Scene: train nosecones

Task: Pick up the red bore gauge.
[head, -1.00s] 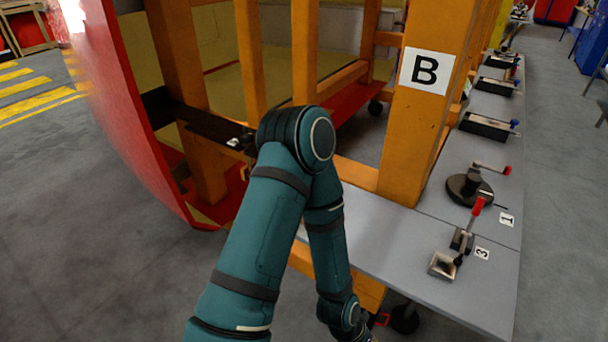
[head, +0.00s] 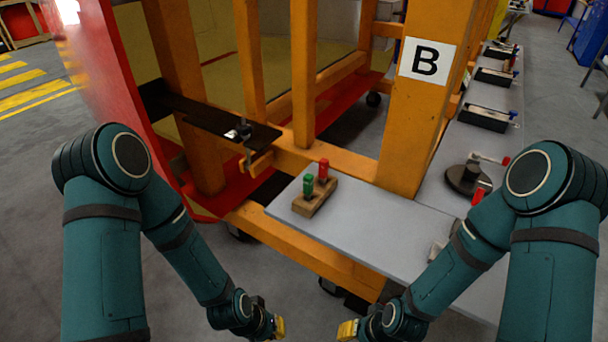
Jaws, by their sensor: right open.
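The red bore gauge (head: 323,169) stands upright in a small wooden block (head: 327,194) on the near left part of the grey shelf. A green gauge (head: 308,185) stands beside it in the same block. My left gripper (head: 279,326) is low in the view, in front of and below the shelf, with a yellow fingertip showing; its opening cannot be made out. My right gripper (head: 347,330) is open at the bottom edge, apart from the block and partly cut off. Neither gripper touches the gauges.
An orange post marked B (head: 412,110) rises behind the grey shelf (head: 375,228). A dark round-based tool (head: 467,178) and several black trays (head: 490,118) line the right side. A black plate (head: 205,118) juts out left of the block.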

